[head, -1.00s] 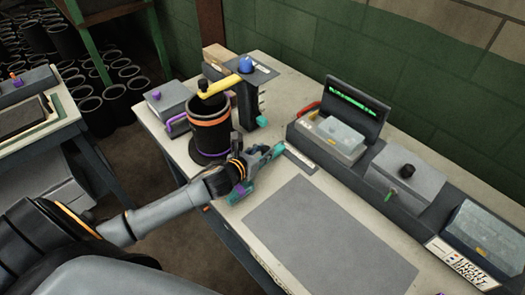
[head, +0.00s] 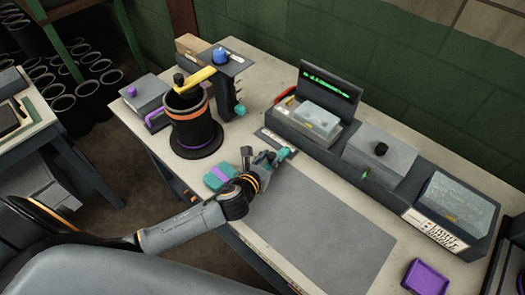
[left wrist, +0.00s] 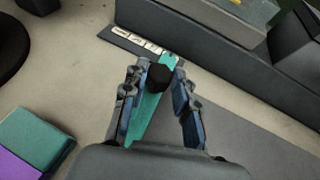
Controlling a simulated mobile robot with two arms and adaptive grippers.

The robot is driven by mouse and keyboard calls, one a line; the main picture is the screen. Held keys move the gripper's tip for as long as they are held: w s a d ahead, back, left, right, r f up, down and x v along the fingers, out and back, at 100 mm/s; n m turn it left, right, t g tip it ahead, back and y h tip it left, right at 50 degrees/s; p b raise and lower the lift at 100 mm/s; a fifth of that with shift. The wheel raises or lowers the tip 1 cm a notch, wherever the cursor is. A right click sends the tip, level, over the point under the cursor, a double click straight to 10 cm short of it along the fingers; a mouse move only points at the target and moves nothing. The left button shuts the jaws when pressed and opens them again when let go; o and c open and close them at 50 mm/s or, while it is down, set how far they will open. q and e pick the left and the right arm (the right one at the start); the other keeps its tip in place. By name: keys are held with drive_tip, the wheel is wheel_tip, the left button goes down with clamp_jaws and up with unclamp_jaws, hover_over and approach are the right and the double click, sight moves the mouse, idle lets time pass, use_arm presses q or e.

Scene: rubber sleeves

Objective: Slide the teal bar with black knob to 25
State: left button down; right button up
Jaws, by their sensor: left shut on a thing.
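The teal bar (left wrist: 150,120) with its black knob (left wrist: 158,77) lies between the fingers of my left gripper (left wrist: 157,84) in the left wrist view. The gripper is shut on it, with the knob between the two fingertips. The bar's far end reaches a dark scale strip (left wrist: 119,38) with white labels, too small to read. In the head view my left gripper (head: 266,160) is low over the table beside the teal bar (head: 284,154) and the strip (head: 268,137); the fingers partly hide the bar there. My right gripper is not in view.
A teal and purple block (head: 216,179) lies left of the gripper. A black cylinder (head: 190,130) with an orange band stands behind it. A grey console (head: 340,150) with a green-lit display runs along the right. A grey mat (head: 320,220) lies bare in front; a purple tray (head: 426,277) is near right.

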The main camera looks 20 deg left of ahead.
use_arm(q)
drive_tip(key=shift+s+d+f, duration=0.15)
drive_tip(key=shift+d, duration=0.1)
drive_tip(key=c, duration=1)
unclamp_jaws()
drive_tip(key=shift+d, duration=0.1)
drive_tip(key=shift+c, duration=0.2)
drive_tip(key=shift+s, duration=0.1)
drive_tip(key=v, duration=1.2)
